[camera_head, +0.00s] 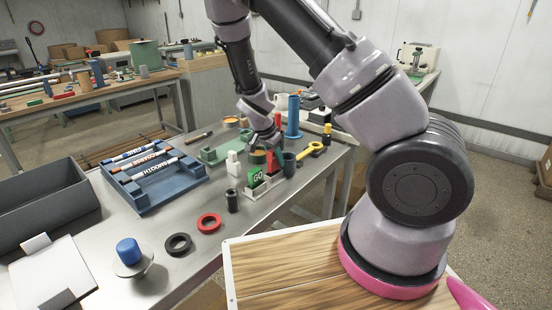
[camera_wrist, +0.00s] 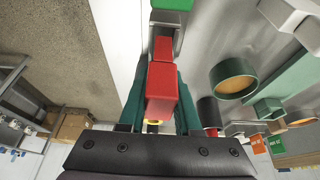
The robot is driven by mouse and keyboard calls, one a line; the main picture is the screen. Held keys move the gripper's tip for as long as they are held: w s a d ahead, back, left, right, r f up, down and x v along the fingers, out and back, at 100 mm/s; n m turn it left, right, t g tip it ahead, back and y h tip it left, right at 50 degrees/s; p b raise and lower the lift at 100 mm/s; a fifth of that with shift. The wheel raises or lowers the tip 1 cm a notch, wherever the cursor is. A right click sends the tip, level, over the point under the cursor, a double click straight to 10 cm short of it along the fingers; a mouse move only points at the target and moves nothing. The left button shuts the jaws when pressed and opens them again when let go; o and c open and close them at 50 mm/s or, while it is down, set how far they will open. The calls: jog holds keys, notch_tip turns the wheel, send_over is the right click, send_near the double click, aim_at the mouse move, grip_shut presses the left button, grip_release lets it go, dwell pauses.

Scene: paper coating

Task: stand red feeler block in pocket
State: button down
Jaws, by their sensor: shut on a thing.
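The red feeler block (camera_wrist: 162,92) is held between the green fingers of my gripper (camera_wrist: 160,105) in the wrist view. In the head view my gripper (camera_head: 268,143) points down over the pale holder (camera_head: 254,193), with the red block (camera_head: 271,161) below it. A smaller red surface (camera_wrist: 163,47) shows beyond the block, at the grey holder (camera_wrist: 178,30); I cannot tell whether it is the block's far part. The green GO block (camera_head: 258,186) stands in the holder, nearer the head camera. The block's lower end and the pocket it is over are hidden.
A tall blue post (camera_head: 293,118) and a yellow ring tool (camera_head: 311,151) are behind and right. A red ring (camera_head: 209,223) lies in front.

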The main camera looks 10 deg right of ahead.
jog(key=shift+f, duration=1)
jog(key=c, duration=0.5)
grip_release()
jog(key=v, duration=1)
jog(key=shift+r, duration=0.4)
